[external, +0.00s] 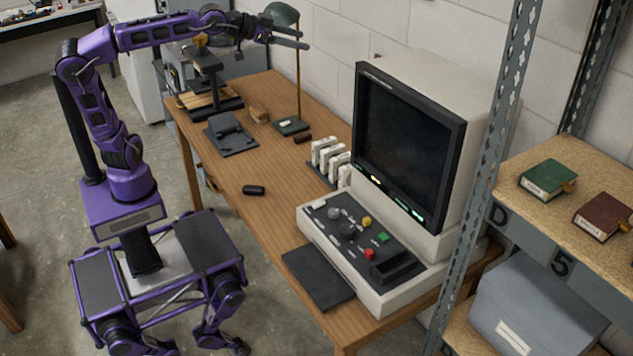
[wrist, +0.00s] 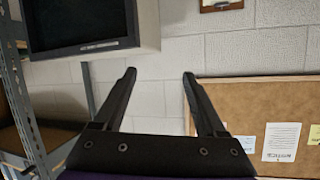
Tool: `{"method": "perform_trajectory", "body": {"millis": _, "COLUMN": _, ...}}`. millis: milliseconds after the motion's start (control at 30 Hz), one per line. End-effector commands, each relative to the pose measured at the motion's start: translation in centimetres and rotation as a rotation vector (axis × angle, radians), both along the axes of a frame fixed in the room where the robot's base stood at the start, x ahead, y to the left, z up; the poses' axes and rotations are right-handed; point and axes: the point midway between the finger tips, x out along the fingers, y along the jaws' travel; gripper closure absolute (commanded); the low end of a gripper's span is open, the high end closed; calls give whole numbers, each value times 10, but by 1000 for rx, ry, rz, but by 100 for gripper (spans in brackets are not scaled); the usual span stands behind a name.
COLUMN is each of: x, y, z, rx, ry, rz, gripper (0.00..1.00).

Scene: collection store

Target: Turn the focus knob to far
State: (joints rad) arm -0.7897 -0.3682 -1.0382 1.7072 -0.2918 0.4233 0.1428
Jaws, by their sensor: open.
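The beige reader (external: 440,235) with a dark screen stands on the wooden desk. Its sloped control panel (external: 318,237) carries a large dark knob (external: 346,231), a smaller grey knob (external: 334,213), and yellow, green and red buttons. I cannot read labels, so I cannot tell which knob is focus or its setting. My gripper (external: 304,39) is open and empty, raised high near the lamp at the desk's far end, well away from the panel. In the wrist view my gripper (wrist: 159,73) faces the block wall, with the reader's screen (wrist: 80,24) at upper left; the knobs are out of that view.
A green desk lamp (external: 298,75) stands close to my gripper. White boxes (external: 329,157) sit beside the reader. A dark pad (external: 318,277) lies before the panel. A metal shelf post (external: 489,140) rises at right. A cork board (wrist: 285,100) is on the wall. The desk's middle is mostly clear.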

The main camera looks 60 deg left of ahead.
Motion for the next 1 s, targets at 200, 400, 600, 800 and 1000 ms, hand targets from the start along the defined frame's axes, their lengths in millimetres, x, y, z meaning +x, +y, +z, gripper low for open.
{"method": "perform_trajectory", "body": {"millis": 200, "x": 29, "y": -57, "z": 94, "rx": -175, "ry": -197, "rz": -133, "gripper": 26}}
{"method": "perform_trajectory", "body": {"millis": 400, "x": 28, "y": -69, "z": 159, "rx": -303, "ry": -312, "rz": -192, "gripper": 26}}
{"method": "perform_trajectory", "body": {"millis": 600, "x": 21, "y": -55, "z": 224, "rx": -435, "ry": -399, "rz": -231, "gripper": 26}}
{"method": "perform_trajectory", "body": {"millis": 800, "x": 12, "y": -28, "z": 267, "rx": -530, "ry": -412, "rz": -267, "gripper": 26}}
{"method": "perform_trajectory", "body": {"millis": 1000, "x": 12, "y": -6, "z": 273, "rx": -567, "ry": -333, "rz": -307, "gripper": 26}}
